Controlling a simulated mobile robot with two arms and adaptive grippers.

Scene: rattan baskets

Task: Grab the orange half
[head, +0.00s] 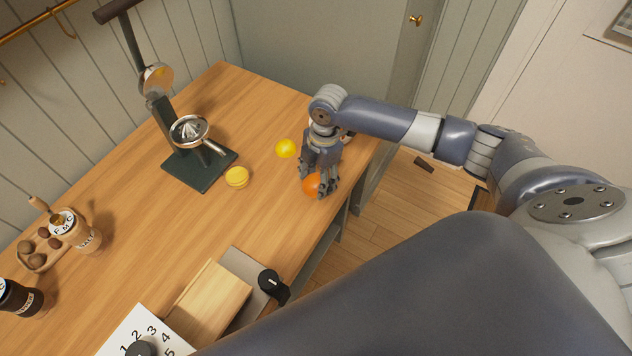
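An orange fruit piece (312,186) sits near the right edge of the wooden table in the head view. The fingers hide much of it, so I cannot tell whether it is a half or whole. My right gripper (319,184) points down over it, with fingers on both sides of the orange. I cannot tell whether they press on it. A yellow lemon (286,148) lies just left of the gripper, apart from it. A cut yellow citrus piece (237,177) lies farther left. My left gripper is not in view.
A citrus press (190,133) on a dark base stands at the back left of the wooden table (175,235). Jars (80,234), a wooden tray (40,258), a wooden block (209,300) and a number sheet (130,328) lie toward the front. The middle of the table is clear.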

